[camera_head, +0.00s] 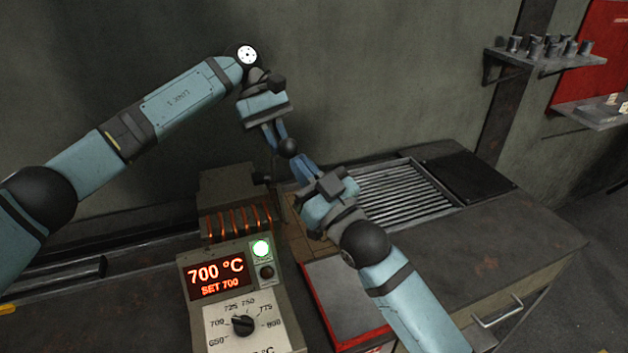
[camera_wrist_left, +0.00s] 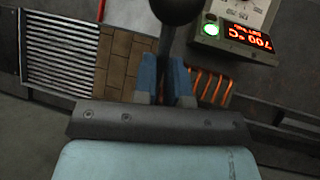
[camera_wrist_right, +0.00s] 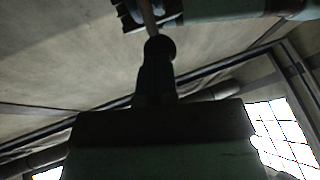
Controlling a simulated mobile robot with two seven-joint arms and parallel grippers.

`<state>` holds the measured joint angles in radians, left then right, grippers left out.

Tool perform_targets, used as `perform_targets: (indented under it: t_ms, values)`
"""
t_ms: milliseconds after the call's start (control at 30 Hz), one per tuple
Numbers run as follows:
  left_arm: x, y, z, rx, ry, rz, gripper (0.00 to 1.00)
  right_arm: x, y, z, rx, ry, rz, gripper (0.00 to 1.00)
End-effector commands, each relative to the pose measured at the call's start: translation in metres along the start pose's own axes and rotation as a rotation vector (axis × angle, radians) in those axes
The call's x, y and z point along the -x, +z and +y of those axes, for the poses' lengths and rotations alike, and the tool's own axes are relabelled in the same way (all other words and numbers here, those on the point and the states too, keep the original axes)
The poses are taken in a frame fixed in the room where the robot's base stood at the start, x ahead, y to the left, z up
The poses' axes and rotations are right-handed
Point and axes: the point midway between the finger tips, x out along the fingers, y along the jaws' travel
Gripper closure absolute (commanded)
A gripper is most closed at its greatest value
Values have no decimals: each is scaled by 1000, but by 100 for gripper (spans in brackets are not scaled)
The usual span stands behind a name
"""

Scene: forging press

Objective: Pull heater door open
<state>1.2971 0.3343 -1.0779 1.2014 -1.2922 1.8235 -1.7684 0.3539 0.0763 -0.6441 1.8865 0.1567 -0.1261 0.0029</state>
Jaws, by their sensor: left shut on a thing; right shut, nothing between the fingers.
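The heater (camera_head: 235,200) is a dark box with glowing orange coils, which also show in the left wrist view (camera_wrist_left: 212,88). I cannot make out its door clearly. A black ball knob (camera_head: 289,148) on a thin dark rod hangs above and right of the heater; it also shows in the left wrist view (camera_wrist_left: 176,8). My left gripper (camera_head: 277,138) reaches down and is shut on the rod, beside the ball. My right gripper (camera_head: 297,160) comes from the lower right, shut and empty, its tips at the ball. Whether they touch it is unclear. The rod's attachment is hidden.
A control panel (camera_head: 230,290) reading 700 °C, with a green lamp and dial, stands in front of the heater. A roller grate (camera_head: 400,195) and a dark plate (camera_head: 468,177) lie to the right. A red-edged block (camera_head: 340,300) stands under my right arm.

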Motion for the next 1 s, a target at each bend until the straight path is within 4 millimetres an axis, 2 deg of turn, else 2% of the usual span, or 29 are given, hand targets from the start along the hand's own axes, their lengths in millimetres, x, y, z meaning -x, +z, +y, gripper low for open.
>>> perform_targets:
  t_ms: [333,533,767,800,900,1000]
  values:
    - [0,0,0,1,0,0,100,-2,0,0,0,0,0,100]
    - [-2,0,0,0,-3,-2,100,-18,-9,6,3,1,3,100]
    - [-5,0,0,-3,-9,-5,100,-19,-10,7,2,2,4,100]
    - [-6,0,0,-3,-10,-6,83,-19,-10,7,3,2,5,100]
    - [-5,0,0,-2,-9,-5,62,-19,-10,7,2,1,5,100]
    - [-3,0,0,-2,-6,-3,62,-19,-10,6,1,1,3,100]
